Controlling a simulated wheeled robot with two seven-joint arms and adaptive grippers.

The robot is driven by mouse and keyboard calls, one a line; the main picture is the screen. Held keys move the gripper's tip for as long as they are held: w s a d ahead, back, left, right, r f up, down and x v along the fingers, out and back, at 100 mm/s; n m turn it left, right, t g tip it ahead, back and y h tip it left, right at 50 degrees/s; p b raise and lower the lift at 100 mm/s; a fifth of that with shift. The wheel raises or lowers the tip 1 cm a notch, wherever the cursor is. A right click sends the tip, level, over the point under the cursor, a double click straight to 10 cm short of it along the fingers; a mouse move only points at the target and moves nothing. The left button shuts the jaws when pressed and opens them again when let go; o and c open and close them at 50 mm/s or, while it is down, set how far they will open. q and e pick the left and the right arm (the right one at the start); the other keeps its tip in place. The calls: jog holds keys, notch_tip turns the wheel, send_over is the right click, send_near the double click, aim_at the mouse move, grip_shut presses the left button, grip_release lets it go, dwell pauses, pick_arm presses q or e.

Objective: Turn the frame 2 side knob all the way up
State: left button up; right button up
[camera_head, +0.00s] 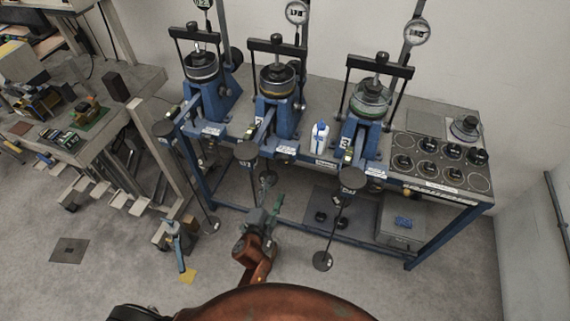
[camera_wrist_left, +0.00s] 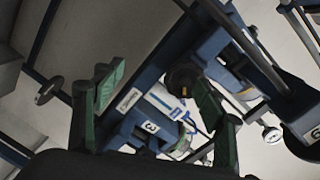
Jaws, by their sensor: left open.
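Frame 2 (camera_head: 277,82) is the middle of the blue lever frames on the bench, with a black crossbar, a round cup and a dial gauge. I cannot pick out its side knob with certainty in the head view. My left gripper (camera_head: 268,207) is open and empty in front of the bench, low and below frame 2. In the left wrist view its green fingers (camera_wrist_left: 162,100) are spread apart. My right gripper is not in view.
Frame 1 (camera_head: 203,70) stands left and frame 3 (camera_head: 368,100) right. Black discs on levers, such as the front one (camera_head: 246,150), jut toward me. A white bottle (camera_head: 320,137) stands between frames 2 and 3. A hanger foot (camera_head: 323,261) hangs low to the right of my gripper.

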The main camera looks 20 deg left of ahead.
pick_arm(q)
send_near(283, 163)
jog(key=w+f, duration=0.1)
jog(key=f, duration=0.1)
jog(key=shift+w+d+r+m+t, duration=0.1)
jog(key=shift+w+r+m+t, duration=0.15)
jog(key=shift+r+t, duration=0.25)
jog(key=w+b, duration=0.1)
jog(key=w, duration=0.3)
jog(key=w+b, duration=0.1)
jog(key=w, duration=0.4)
jog(key=shift+w+d+f, duration=0.15)
jog(key=shift+f, duration=0.05)
jog(key=shift+c, duration=0.2)
jog(key=shift+r, duration=0.1)
jog(key=c, duration=1.6)
jog(key=shift+o, duration=0.2)
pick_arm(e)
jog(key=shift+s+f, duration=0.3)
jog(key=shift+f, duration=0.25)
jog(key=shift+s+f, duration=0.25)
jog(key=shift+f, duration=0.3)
